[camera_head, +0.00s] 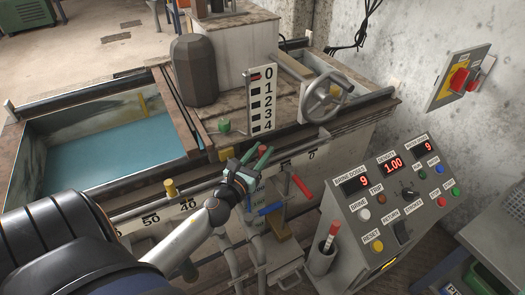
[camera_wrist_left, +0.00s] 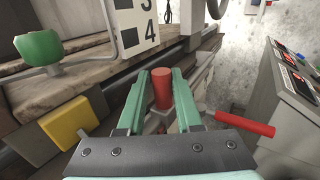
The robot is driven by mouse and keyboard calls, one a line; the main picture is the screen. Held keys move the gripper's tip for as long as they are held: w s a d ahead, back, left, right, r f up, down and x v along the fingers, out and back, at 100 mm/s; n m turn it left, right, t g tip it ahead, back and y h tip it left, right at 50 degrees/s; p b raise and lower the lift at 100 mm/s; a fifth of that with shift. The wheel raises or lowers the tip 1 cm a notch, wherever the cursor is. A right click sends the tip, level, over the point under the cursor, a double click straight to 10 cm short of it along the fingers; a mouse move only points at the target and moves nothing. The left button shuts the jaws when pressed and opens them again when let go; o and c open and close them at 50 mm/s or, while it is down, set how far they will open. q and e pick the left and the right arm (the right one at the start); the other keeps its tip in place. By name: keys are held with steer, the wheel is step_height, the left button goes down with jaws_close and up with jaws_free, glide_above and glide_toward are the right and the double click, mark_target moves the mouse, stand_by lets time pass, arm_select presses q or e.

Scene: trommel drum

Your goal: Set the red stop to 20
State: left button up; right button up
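The red stop (camera_wrist_left: 162,88) shows as an upright red cylinder in the left wrist view, between the teal fingers of my left gripper (camera_wrist_left: 162,76). The fingers are open on either side of it, with a small gap showing; contact is not clear. In the head view my left gripper (camera_head: 260,158) is over the front rail, and the stop is mostly hidden by the fingers. The rail scale (camera_head: 165,212) shows 50 and 40 at left of the gripper and a 0 at right. The 20 mark is hidden behind my gripper and wrist. My right gripper is not in view.
A red-handled lever (camera_head: 301,187) and blue-handled lever (camera_head: 270,208) are close by the gripper. A green knob (camera_head: 225,127), handwheel (camera_head: 325,100) and control panel (camera_head: 385,200) are nearby.

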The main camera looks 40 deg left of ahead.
arm_select(q)
steer(key=o, duration=0.4)
steer(key=shift+c, duration=0.2)
steer(key=shift+s, duration=0.1)
steer(key=s+d+b, duration=0.2)
steer(key=s+b, duration=0.1)
steer(key=s, duration=0.9)
steer(key=shift+d, duration=0.2)
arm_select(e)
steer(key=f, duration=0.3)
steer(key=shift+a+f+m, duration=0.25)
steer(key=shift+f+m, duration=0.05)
